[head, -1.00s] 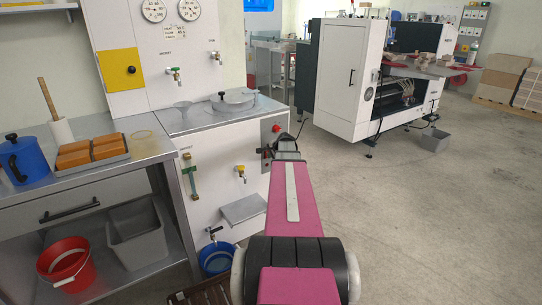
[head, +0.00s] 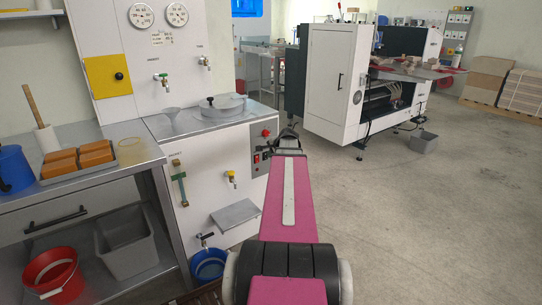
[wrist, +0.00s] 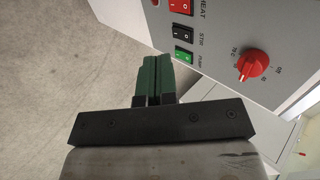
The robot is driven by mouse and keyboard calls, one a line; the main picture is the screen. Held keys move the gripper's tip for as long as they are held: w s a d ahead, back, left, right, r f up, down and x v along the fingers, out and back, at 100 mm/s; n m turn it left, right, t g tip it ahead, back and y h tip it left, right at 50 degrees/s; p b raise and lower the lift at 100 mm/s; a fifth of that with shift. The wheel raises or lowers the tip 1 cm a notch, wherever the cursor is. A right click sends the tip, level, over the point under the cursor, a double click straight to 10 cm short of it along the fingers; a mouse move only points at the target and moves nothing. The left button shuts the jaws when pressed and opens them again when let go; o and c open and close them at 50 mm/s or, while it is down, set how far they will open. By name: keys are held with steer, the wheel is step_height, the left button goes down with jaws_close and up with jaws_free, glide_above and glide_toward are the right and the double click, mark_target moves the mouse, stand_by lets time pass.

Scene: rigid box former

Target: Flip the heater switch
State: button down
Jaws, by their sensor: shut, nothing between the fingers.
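The heater switch, a red rocker under the label HEAT (wrist: 181,7), is at the top of the wrist view on a grey panel, partly cut by the frame edge. Below it are a black STIR switch (wrist: 182,33) and a green-lit switch (wrist: 183,57). My gripper (wrist: 153,58) has its green fingers together with nothing between them. Its tips lie just left of the green switch in the picture, below the heater switch; whether they touch the panel cannot be told. In the head view the control panel (head: 260,160) shows left of my gripper (head: 289,136).
A red knob (wrist: 253,66) sticks out right of the switches. In the head view a yellow-handled tap (head: 231,177) and a shelf (head: 236,214) project from the cabinet front. A lidded pan (head: 223,105) stands on top. Open floor lies to the right.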

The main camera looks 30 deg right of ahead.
mark_target(257, 159)
steer(key=shift+f, duration=0.1)
steer(key=shift+s+f, duration=0.2)
steer(key=shift+f, duration=0.55)
steer(key=shift+w+f, duration=0.1)
steer(key=shift+w+r+x, duration=0.3)
steer(key=shift+x, duration=1.85)
steer(key=shift+w+r+x, duration=0.3)
steer(key=shift+w+x, duration=0.05)
steer(key=shift+x, duration=1.8)
steer(key=shift+w+r+x, duration=0.3)
steer(key=shift+x, duration=1.85)
